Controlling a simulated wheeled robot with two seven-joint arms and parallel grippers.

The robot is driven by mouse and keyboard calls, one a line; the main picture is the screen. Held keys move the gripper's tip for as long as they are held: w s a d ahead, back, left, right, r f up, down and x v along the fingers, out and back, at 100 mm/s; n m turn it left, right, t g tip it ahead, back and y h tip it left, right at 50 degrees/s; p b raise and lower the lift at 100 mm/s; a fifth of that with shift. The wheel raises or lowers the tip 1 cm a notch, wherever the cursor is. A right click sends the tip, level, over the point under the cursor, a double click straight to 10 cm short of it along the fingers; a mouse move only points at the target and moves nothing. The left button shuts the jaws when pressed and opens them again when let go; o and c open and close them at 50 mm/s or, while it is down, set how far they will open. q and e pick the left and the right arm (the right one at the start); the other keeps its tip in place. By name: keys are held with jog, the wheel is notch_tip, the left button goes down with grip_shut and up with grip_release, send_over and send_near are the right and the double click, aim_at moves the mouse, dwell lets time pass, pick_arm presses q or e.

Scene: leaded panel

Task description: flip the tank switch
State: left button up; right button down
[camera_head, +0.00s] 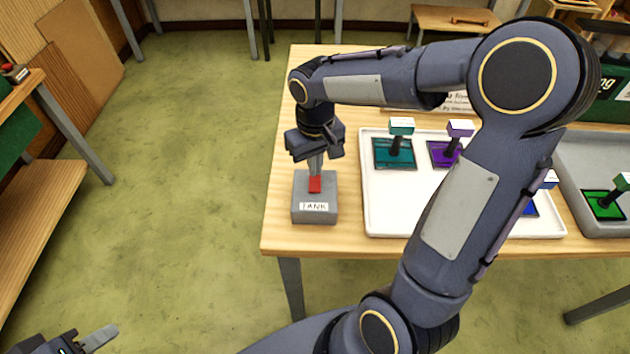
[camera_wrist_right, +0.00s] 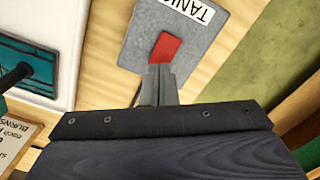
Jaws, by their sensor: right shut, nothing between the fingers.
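The tank switch is a grey box (camera_head: 301,187) labelled TANK with a red rocker (camera_head: 315,184) on top, near the table's left edge. In the right wrist view the grey box (camera_wrist_right: 190,25) and the red rocker (camera_wrist_right: 166,47) show just beyond the fingertips. My right gripper (camera_head: 316,172) is shut and empty, pointing down over the box. Its fingertips (camera_wrist_right: 158,68) are at the near end of the rocker; I cannot tell if they touch it. My left gripper (camera_head: 98,338) is at the bottom left corner, away from the table, only partly in view.
A white tray (camera_head: 378,222) with teal, purple and blue panels stands right of the switch, partly behind my right arm. A grey tray (camera_head: 572,160) with a green panel is further right. Floor is clear left of the wooden table (camera_head: 285,120).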

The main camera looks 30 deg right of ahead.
aim_at(317, 180)
jog(key=shift+f+b, duration=0.7)
jog(key=shift+f, duration=0.2)
dwell(0.4)
notch_tip(317, 180, up, 7)
jog(key=p, duration=0.6)
jog(key=shift+r, duration=0.1)
dwell(0.4)
jog(key=s+a+r+t+y, duration=0.2)
jog(key=s, duration=0.6)
jog(key=s+a+r+m+t+y, duration=0.1)
jog(key=s+a+r+t, duration=0.1)
jog(key=s, duration=0.7)
jog(key=shift+m+t+y, duration=0.3)
jog(key=shift+t+y, duration=0.1)
jog(key=shift+t, duration=0.4)
